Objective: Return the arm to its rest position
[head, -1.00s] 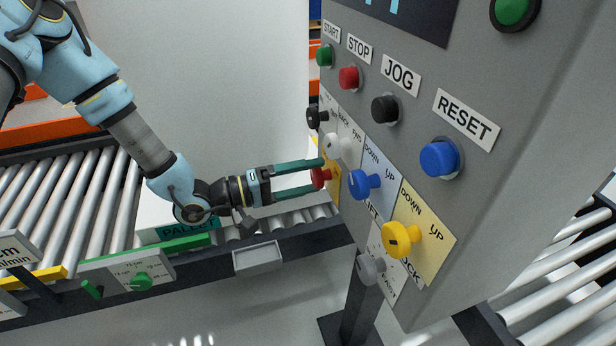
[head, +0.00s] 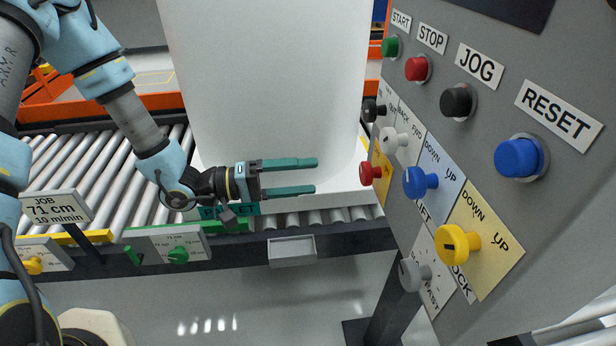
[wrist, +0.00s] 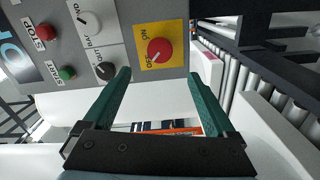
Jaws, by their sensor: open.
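My gripper (head: 316,176) has two green fingers, parallel and spread apart with nothing between them. In the head view it is left of the grey control panel (head: 450,150), in front of the white tank (head: 270,80), with a clear gap to the red knob (head: 370,173). The wrist view shows the fingers (wrist: 165,100) open, with the red knob (wrist: 159,51) on its yellow plate beyond the tips, not touched. My blue arm reaches in from the upper left, stretched out over the roller conveyor (head: 60,170).
The panel carries several buttons and knobs, including a blue RESET button (head: 520,157) and a yellow knob (head: 457,243). A job sign (head: 57,208) and a green knob (head: 178,255) stand along the conveyor's front edge. Floor in front of the conveyor (head: 270,300) is clear.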

